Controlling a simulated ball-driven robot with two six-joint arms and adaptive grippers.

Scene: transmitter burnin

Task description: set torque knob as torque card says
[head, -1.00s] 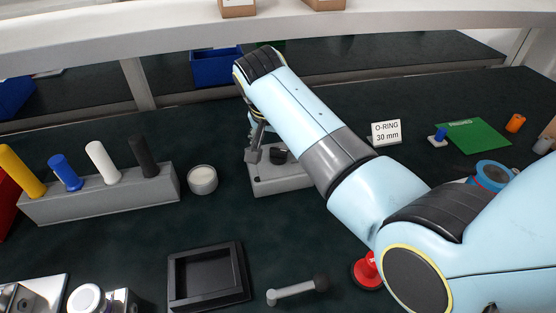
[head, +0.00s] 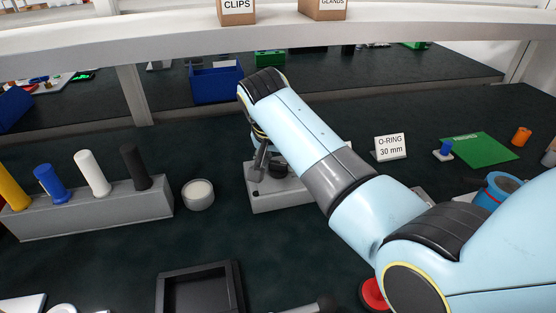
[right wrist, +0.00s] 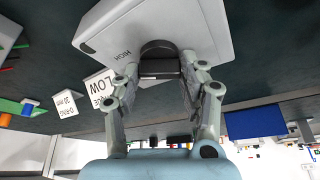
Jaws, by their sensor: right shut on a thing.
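The black torque knob (right wrist: 158,48) sits on a light grey box (right wrist: 207,24) with the word HIGH on its face. My right gripper (right wrist: 160,70) is shut on the knob, one finger on each side. In the head view the grey box (head: 285,199) stands mid-table, with the right gripper (head: 266,160) over it, partly hidden by my forearm. A white card (right wrist: 98,88) behind the box seems to read LOW, upside down in the wrist view and partly hidden. My left gripper is not in view.
A white O-RING 30 mm card (head: 390,147) and a green mat (head: 480,150) lie to the right. A grey rack (head: 90,208) with coloured pegs and a round pot (head: 198,194) stand left. A black tray (head: 168,287) is in front.

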